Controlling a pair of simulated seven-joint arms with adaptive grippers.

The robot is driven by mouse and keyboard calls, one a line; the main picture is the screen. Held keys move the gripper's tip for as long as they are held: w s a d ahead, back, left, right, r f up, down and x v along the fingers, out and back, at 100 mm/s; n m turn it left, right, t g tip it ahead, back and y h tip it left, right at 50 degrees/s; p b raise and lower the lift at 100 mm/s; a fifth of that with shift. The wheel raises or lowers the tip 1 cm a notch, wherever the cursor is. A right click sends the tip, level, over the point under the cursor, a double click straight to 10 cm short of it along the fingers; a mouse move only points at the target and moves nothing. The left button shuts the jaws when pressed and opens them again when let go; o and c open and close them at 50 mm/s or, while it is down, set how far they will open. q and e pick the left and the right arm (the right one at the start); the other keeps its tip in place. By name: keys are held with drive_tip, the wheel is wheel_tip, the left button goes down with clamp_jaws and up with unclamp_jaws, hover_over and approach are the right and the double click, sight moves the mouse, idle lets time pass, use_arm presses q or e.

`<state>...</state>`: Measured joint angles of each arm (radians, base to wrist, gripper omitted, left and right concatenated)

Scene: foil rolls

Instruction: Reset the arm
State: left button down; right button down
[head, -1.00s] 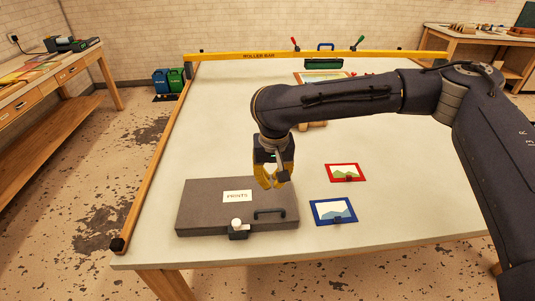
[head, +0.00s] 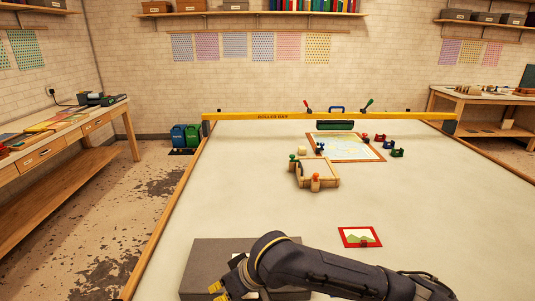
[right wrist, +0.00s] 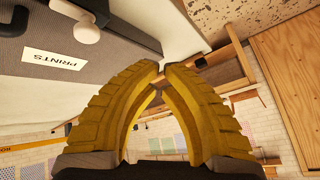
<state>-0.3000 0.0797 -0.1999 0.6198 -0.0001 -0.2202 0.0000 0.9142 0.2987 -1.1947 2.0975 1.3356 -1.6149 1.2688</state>
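My right arm comes in from the lower right of the head view, and its yellow gripper (head: 222,292) is at the bottom edge, over the left part of the grey PRINTS case (head: 215,255). In the right wrist view the two yellow fingers curve in until their tips meet or nearly meet (right wrist: 163,68). Nothing is held between them. The case (right wrist: 110,25) with its white label fills the upper left there; whether the gripper touches it I cannot tell. My left gripper is not in view.
A red-framed print (head: 360,237) lies right of the case, close behind my arm. A small wooden frame (head: 317,173) and a larger framed sheet (head: 345,148) lie farther back. A yellow roller bar (head: 330,115) spans the table's far end. The table's middle is largely clear.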

drive_tip(key=s+d+f+m+t+h, duration=0.1)
drive_tip(key=d+f+t+h, duration=0.3)
drive_tip(key=d, duration=0.6)
drive_tip(key=s+d+f+m+t, duration=0.1)
drive_tip(key=d+f+t, duration=0.2)
drive_tip(key=d+f, duration=0.55)
drive_tip(key=s+d+f+g+h, duration=0.15)
drive_tip(key=s+d+h, duration=0.25)
drive_tip(key=s+d, duration=0.6)
drive_tip(key=s+d+f+g+h, duration=0.1)
drive_tip(key=s+d+f+h, duration=0.4)
drive_tip(key=d, duration=1)
drive_tip(key=s+a+f+g+y, duration=0.1)
drive_tip(key=s+a+f+y, duration=0.15)
drive_tip(key=f, duration=1.25)
drive_tip(key=s+a+f+g+y, duration=0.2)
drive_tip(key=a+f, duration=0.2)
drive_tip(key=f, duration=1.1)
drive_tip(key=s+f+m+g+y, duration=0.1)
drive_tip(key=s+f+m+g, duration=0.1)
drive_tip(key=s+f, duration=1.7)
drive_tip(key=shift+s+f+m+g, duration=0.2)
drive_tip(key=shift+s+m+g, duration=0.25)
drive_tip(key=shift+s, duration=0.55)
